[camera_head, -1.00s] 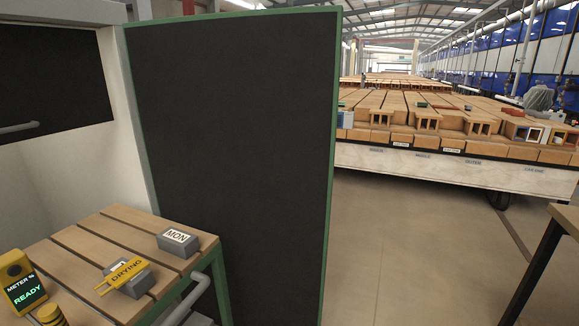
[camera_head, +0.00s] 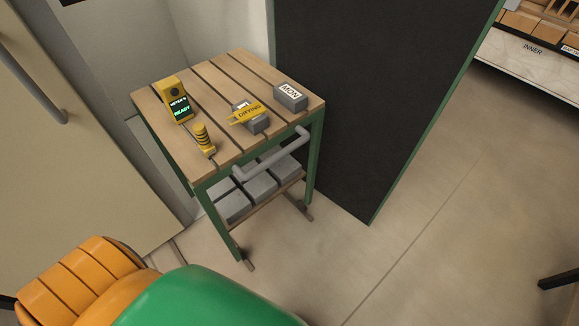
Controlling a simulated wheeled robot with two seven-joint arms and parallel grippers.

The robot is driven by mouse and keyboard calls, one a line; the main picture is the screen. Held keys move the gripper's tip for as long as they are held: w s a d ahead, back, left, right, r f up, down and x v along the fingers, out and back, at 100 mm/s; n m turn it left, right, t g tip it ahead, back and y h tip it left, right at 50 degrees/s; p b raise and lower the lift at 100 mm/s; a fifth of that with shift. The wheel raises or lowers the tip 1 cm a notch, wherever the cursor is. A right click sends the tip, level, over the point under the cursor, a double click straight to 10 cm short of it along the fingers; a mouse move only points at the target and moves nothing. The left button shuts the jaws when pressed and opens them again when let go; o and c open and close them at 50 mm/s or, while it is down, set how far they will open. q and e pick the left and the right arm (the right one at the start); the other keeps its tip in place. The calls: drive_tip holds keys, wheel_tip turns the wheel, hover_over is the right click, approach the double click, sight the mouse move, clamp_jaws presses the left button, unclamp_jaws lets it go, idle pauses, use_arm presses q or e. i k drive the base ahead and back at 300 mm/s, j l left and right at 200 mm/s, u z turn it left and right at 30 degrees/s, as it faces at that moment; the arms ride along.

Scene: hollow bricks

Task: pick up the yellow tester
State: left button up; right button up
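A yellow meter (camera_head: 175,100) with a dark screen reading READY in green stands upright on the slatted wooden top of a green-framed cart (camera_head: 222,85). A yellow hand piece with dark rings (camera_head: 202,140) stands in front of it, near the cart's front edge. The label on the screen reads METER. Neither of my grippers is in view, and nothing touches the meter or the hand piece.
A grey block (camera_head: 256,124) with a yellow DRYING tag (camera_head: 245,113) and a grey MON block (camera_head: 291,97) share the cart top. A grey handle (camera_head: 270,152) juts from its front. Grey blocks (camera_head: 233,207) fill the lower shelf.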

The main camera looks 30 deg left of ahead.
sight(204, 145)
drive_tip(key=u, duration=1.55)
